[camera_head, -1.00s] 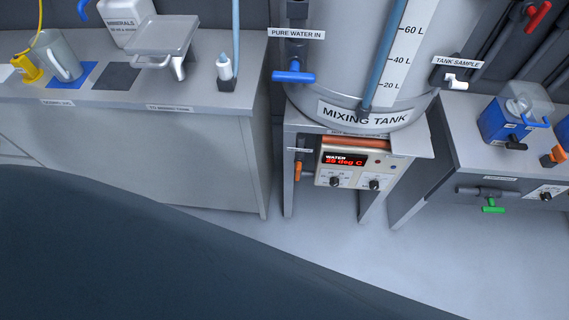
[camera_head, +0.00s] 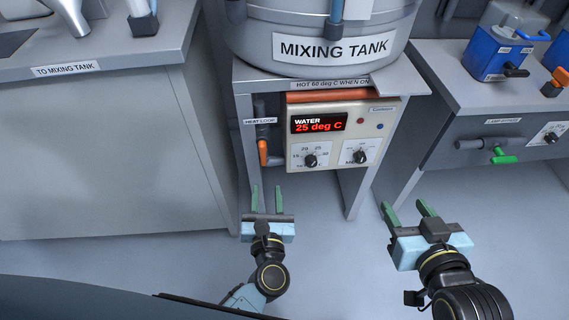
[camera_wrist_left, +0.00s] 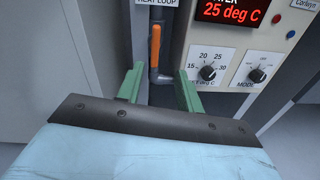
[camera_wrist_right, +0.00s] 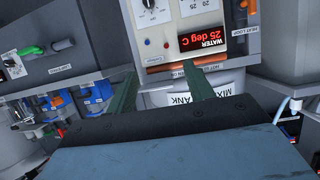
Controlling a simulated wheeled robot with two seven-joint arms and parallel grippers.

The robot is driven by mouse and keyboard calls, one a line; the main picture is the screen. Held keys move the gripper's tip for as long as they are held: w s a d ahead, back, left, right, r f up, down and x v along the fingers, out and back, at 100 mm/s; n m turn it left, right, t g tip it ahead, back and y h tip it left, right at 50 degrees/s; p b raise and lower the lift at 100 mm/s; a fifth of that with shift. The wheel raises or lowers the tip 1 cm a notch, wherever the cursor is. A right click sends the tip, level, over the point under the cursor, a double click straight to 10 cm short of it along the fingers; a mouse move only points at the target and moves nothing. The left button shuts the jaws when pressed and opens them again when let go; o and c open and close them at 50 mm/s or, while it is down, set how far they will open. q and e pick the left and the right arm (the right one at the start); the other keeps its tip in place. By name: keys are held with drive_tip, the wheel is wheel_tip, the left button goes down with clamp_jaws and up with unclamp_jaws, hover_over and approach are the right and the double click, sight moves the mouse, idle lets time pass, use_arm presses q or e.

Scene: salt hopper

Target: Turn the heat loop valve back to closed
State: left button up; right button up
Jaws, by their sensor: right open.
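The heat loop valve has an orange lever handle (camera_head: 263,153) under the HEAT LOOP label, left of the water heater panel (camera_head: 337,138) below the mixing tank. The handle points up and down, along its dark pipe. My left gripper (camera_head: 267,191) is open and empty, in front of and below the valve. In the left wrist view the orange handle (camera_wrist_left: 155,46) shows beyond and between the two green fingers, apart from both. My right gripper (camera_head: 404,206) is open and empty, to the right of the heater stand.
The heater display reads 25 deg C, with two dark knobs (camera_head: 310,161) below. The tank stand's leg (camera_head: 243,150) is close to the left of the valve. A bench stands at the left, another at the right with a green-handled valve (camera_head: 504,158). The floor between is free.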

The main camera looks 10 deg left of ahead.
sight(263, 154)
use_arm(q)
drive_tip(key=w+a+b, duration=0.1)
drive_tip(key=w, duration=0.2)
drive_tip(key=w+a+n, duration=0.1)
drive_tip(key=w, duration=0.3)
drive_tip(key=w+a+n+b, duration=0.1)
drive_tip(key=w, duration=0.3)
drive_tip(key=shift+w+a+r+y+b, duration=0.15)
drive_tip(key=shift+w+a+y+b, duration=0.05)
drive_tip(key=shift+a+y+b, duration=0.1)
drive_tip(key=shift+x, duration=0.85)
use_arm(e)
wheel_tip(263, 154, up, 12)
drive_tip(key=a+t+y, duration=0.2)
drive_tip(key=t, duration=0.5)
use_arm(q)
clamp_jaws()
